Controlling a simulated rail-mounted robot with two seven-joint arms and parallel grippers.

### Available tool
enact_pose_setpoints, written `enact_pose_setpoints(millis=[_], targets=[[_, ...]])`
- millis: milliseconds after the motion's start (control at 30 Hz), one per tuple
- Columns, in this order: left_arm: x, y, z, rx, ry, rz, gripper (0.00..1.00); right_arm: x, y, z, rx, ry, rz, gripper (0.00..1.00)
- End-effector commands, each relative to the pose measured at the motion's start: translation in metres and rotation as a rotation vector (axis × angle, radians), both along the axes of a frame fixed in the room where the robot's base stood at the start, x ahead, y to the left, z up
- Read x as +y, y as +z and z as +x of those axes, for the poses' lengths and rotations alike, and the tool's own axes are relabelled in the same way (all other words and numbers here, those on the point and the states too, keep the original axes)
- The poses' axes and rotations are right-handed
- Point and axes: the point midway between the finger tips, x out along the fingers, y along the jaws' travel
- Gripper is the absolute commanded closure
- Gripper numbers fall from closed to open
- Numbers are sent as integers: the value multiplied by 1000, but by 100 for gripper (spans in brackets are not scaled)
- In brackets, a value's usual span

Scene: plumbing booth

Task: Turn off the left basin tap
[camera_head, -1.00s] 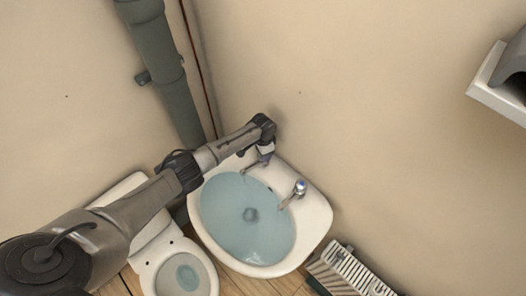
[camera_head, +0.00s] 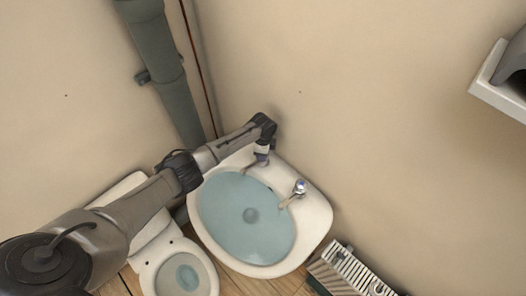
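The white basin (camera_head: 316,222) stands against the wall and holds bluish water (camera_head: 232,222) with a dark drain in its middle. The left basin tap (camera_head: 250,168) is at the basin's back left; its spout shows, but its top is hidden by my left gripper (camera_head: 262,157). My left arm reaches in from the left, and the gripper points down over that tap, at or touching its handle. The fingers are too small and covered to tell open from shut. The right basin tap (camera_head: 298,189) stands free, with a chrome body and bluish top. My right gripper is out of view.
A toilet (camera_head: 153,272) stands left of the basin, partly under my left arm. A grey pipe (camera_head: 160,62) runs down the wall corner. A radiator (camera_head: 350,270) is at the lower right, and a white shelf (camera_head: 497,98) at the far right.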

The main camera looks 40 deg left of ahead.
Motion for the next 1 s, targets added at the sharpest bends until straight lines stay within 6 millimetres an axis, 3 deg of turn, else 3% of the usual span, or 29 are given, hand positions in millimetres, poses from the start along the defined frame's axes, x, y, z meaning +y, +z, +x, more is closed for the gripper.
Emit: enact_pose_setpoints(millis=[500,533,600,800,1000], targets=[[-1,1,1,-1,-18,0,73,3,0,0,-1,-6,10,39],[-1,1,1,-1,-18,0,47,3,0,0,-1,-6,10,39],[-1,1,1,-1,-17,0,41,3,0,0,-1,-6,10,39],[0,0,0,0,-16,-1,24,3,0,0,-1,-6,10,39],[0,1,0,0,-15,-1,24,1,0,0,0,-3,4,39]])
